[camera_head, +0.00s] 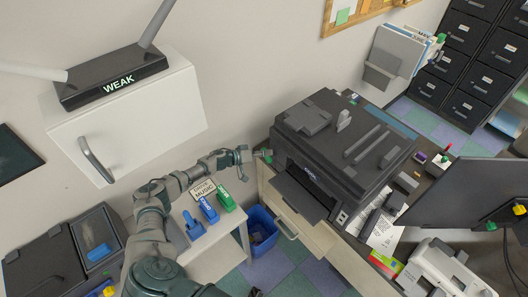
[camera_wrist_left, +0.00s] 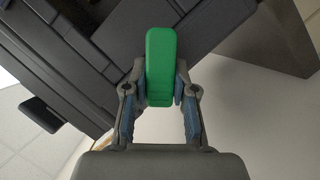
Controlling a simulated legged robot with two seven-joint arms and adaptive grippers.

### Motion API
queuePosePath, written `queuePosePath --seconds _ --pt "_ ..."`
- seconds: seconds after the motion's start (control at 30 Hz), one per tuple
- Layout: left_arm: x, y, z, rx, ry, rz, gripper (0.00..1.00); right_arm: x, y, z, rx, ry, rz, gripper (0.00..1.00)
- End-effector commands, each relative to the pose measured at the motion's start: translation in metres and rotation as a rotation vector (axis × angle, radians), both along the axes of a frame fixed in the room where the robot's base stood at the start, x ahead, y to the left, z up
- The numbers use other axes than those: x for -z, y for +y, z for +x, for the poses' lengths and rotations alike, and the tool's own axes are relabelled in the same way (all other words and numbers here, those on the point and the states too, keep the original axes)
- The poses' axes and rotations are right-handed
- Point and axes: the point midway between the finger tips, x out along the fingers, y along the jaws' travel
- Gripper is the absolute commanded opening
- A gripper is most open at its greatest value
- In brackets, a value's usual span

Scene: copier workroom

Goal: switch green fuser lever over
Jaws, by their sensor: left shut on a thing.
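The green fuser lever (camera_head: 268,155) sticks out at the left side of the black copier (camera_head: 345,145). My left gripper (camera_head: 262,157) has reached it from the left. In the left wrist view the lever (camera_wrist_left: 161,65) is an upright green bar with rounded ends, between the two fingertips of my left gripper (camera_wrist_left: 160,93). The fingers are shut on it, one on each side. Its mount on the copier is hidden behind the lever itself. I do not see my right gripper.
The copier stands on a wood-fronted cabinet (camera_head: 315,235). A blue bin (camera_head: 263,238) stands on the floor beside it. A white wall cabinet (camera_head: 130,122) hangs at the left. A dark monitor (camera_head: 455,192) is at the right.

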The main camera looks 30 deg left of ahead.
Motion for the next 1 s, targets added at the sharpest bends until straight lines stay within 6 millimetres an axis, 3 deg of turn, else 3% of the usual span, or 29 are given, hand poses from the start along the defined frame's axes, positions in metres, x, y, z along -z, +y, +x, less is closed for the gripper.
queuePosePath --seconds 0.03,0.43,0.47,0.53,0.87,1.0 --pt "0.007 -0.004 -0.004 0.009 0.01 0.006 0.0 -0.001 0.0 0.0 -0.001 0.0 -0.001 0.0" --pt "0.008 -0.003 -0.004 0.008 0.009 0.01 0.0 -0.001 0.001 0.0 0.002 0.001 -0.001 0.0" --pt "0.008 -0.003 -0.004 0.008 0.009 0.01 0.34 -0.001 0.001 0.001 0.002 0.001 -0.001 0.0" --pt "0.008 -0.002 -0.004 0.006 0.008 0.009 0.51 -0.001 0.001 0.0 0.002 0.001 -0.001 0.0" --pt "0.002 0.002 -0.004 0.001 0.001 0.006 0.52 -0.001 -0.001 0.0 -0.002 -0.001 -0.003 0.0" --pt "-0.002 0.014 -0.016 0.0 0.002 0.006 0.52 -0.001 -0.001 0.0 -0.001 -0.001 -0.003 0.0"
